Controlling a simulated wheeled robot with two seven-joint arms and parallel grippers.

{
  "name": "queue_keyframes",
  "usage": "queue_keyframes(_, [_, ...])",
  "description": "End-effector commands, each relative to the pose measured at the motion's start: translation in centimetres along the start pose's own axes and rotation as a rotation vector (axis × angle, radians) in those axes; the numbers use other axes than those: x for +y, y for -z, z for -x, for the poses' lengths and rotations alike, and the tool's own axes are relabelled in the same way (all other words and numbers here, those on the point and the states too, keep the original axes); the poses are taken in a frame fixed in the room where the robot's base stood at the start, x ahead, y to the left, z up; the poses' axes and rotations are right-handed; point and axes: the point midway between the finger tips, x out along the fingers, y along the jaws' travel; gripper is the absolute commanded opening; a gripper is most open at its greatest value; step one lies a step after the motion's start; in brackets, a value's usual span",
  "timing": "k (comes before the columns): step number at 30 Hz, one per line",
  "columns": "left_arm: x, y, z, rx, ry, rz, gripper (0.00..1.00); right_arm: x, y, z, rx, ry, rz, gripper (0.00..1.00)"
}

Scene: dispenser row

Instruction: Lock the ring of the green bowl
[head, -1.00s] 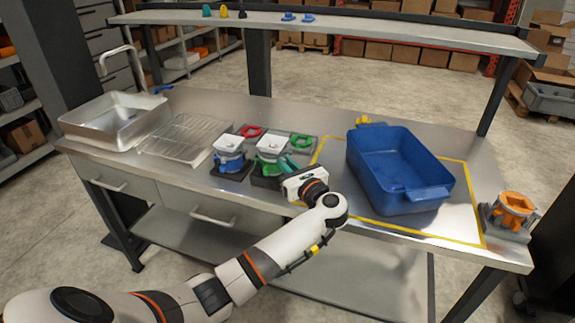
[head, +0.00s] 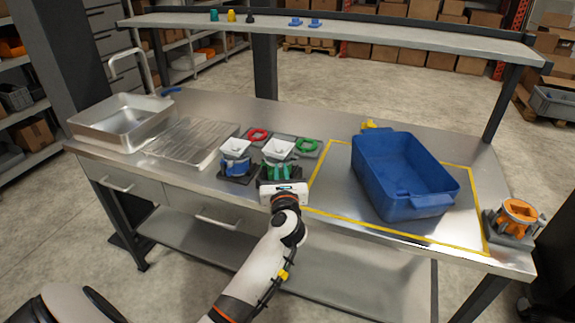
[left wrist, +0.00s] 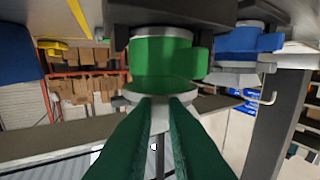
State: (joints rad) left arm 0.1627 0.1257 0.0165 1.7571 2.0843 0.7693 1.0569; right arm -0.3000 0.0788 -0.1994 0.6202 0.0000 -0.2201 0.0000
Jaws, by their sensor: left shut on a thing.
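The green bowl's unit stands on the bench with a white top (head: 278,148) and a green ring (left wrist: 165,60) around its body. A side lug of the ring shows right of its middle in the left wrist view, which looks upside down. My left gripper (left wrist: 160,99) reaches in from the front with its dark green fingers close together at the ring. It is shut on what looks like part of this ring; the fingers hide the exact contact. I cannot tell whether the ring is locked. My right gripper is not in view.
A blue unit (head: 236,165) stands close on the left. Behind are a loose red ring (head: 258,134) and a green one (head: 306,146). A blue crate (head: 405,178) stands right, with an orange unit (head: 517,214) beyond. The bench front between gripper and crate is clear.

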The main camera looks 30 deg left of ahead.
Motion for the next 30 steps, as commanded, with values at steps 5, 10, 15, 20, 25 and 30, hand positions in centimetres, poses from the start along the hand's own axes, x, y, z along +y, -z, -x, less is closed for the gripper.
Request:
queue_keyframes(5, [-1.3,0.5,-0.1,-0.004,-0.130,-0.006,0.00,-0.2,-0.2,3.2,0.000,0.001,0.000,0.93])
queue_keyframes(10, [-1.9,0.4,-0.3,-0.003,-0.225,-0.005,0.00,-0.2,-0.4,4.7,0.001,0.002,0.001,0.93])
queue_keyframes(15, [-2.3,0.2,-0.4,-0.002,-0.285,-0.002,0.00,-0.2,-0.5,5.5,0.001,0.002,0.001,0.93])
queue_keyframes(20, [-2.4,0.0,-0.4,-0.003,-0.311,0.000,0.00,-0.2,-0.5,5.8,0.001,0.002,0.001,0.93])
queue_keyframes(25, [-2.4,-0.1,-0.4,-0.002,-0.320,0.000,0.00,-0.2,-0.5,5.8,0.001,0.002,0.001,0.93])
queue_keyframes(30, [-2.4,-0.1,-0.4,-0.002,-0.319,0.000,0.00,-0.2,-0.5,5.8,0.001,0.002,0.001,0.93])
